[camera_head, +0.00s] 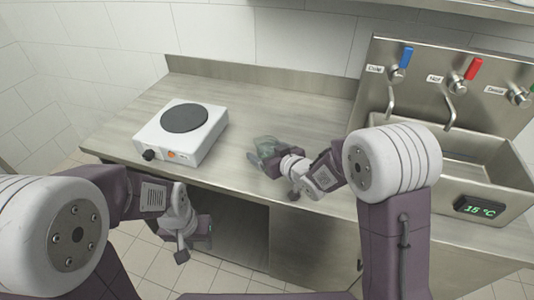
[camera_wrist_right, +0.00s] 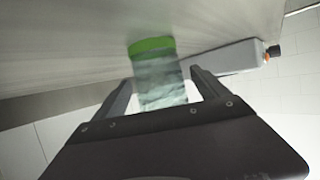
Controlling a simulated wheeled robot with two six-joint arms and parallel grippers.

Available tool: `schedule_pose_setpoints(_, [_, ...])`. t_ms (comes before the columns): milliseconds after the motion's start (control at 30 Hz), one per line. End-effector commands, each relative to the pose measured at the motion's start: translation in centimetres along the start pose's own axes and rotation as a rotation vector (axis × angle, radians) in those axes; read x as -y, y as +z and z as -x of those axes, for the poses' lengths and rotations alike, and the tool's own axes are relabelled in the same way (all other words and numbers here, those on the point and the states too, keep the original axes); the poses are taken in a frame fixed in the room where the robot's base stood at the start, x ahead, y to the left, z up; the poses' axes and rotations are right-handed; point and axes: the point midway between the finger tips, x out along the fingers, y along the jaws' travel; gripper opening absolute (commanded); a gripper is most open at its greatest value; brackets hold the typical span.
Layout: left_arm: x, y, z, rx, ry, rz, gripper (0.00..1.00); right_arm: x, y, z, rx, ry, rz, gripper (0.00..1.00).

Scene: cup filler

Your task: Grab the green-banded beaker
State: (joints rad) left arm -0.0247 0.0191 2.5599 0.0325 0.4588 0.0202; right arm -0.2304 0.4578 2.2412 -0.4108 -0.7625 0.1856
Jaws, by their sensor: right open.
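The green-banded beaker (camera_wrist_right: 158,80) is clear glass with a bright green band at one end. In the right wrist view it lies between the two fingers of my right gripper (camera_wrist_right: 163,82), with gaps visible beside it. In the head view the beaker (camera_head: 266,144) shows faintly on the counter, partly hidden by my right gripper (camera_head: 260,156). My right gripper is open around the beaker. My left gripper (camera_head: 196,240) hangs low in front of the counter's front edge, away from the beaker; its jaw state is unclear.
A white hot plate (camera_head: 202,142) with a dark round top stands left of the beaker. A steel sink (camera_head: 490,165) with blue, red and green-handled taps is at the right. The counter (camera_head: 270,105) behind the beaker is clear. A wall closes off the back.

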Motion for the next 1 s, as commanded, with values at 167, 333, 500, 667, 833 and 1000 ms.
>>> schedule_pose_setpoints(167, [0.0,0.0,0.0,0.000,0.000,0.000,0.36,0.0,0.0,0.1,0.000,0.000,0.000,0.67])
schedule_pose_setpoints(333, [0.0,0.0,0.0,0.000,0.000,0.000,0.36,0.0,0.0,0.1,0.001,0.000,0.000,0.20])
schedule_pose_setpoints(500, [0.0,0.0,0.0,0.000,0.000,0.000,0.36,0.0,0.0,0.1,0.000,0.001,0.000,0.08])
schedule_pose_setpoints(667, [0.0,0.0,0.1,0.000,0.000,0.000,0.36,0.0,-0.3,0.2,-0.001,0.001,0.000,0.08])
schedule_pose_setpoints(833, [0.0,-0.1,0.8,0.000,0.000,0.000,0.36,-0.1,-2.3,1.0,-0.004,0.001,0.001,0.08])
schedule_pose_setpoints(1000, [0.0,-0.2,1.9,0.000,0.000,0.000,0.36,-1.7,-5.0,2.2,-0.004,0.007,-0.002,0.08])
